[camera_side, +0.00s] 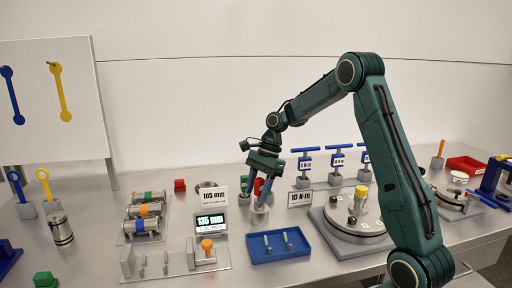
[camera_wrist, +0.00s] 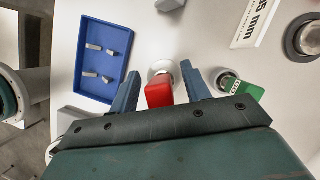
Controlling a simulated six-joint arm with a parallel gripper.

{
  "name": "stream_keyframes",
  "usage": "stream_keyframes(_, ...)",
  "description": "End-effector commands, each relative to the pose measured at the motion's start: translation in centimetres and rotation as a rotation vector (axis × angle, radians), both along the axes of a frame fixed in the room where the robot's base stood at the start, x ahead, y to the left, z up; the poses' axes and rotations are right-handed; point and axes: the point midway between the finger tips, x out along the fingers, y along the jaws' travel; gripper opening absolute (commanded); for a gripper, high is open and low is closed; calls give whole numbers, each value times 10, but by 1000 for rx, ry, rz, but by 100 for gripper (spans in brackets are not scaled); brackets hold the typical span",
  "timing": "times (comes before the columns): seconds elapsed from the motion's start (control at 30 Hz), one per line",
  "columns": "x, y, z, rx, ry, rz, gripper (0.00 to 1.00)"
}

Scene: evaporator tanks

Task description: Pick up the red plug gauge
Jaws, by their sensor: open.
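The red plug gauge shows its red handle (camera_side: 259,186) between the fingers of my gripper (camera_side: 260,200) in the side view, partly hidden by them. In the wrist view the red handle (camera_wrist: 160,93) sits between the two blue fingers of my gripper (camera_wrist: 160,74), with visible room on each side. My gripper is open and points down around the handle. A pale round holder (camera_side: 260,217) stands below it.
A green-handled gauge (camera_wrist: 243,92) stands close to the right finger in the wrist view. A blue tray (camera_side: 277,248) with small pins lies in front.

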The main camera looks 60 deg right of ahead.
Motion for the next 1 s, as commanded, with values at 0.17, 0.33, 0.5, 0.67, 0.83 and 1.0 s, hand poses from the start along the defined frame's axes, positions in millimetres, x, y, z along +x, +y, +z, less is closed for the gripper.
stream_keyframes(0.17, 0, 0, 0, 0, 0, 0, 47)
stream_keyframes(0.33, 0, 0, 0, 0, 0, 0, 39)
stream_keyframes(0.5, 0, 0, 0, 0, 0, 0, 6)
stream_keyframes(0.67, 0, 0, 1, 0, -1, 0, 0)
stream_keyframes(0.83, 0, 0, 1, 0, -1, 1, 0)
stream_keyframes(1.0, 1, -1, 9, -1, -3, -1, 0)
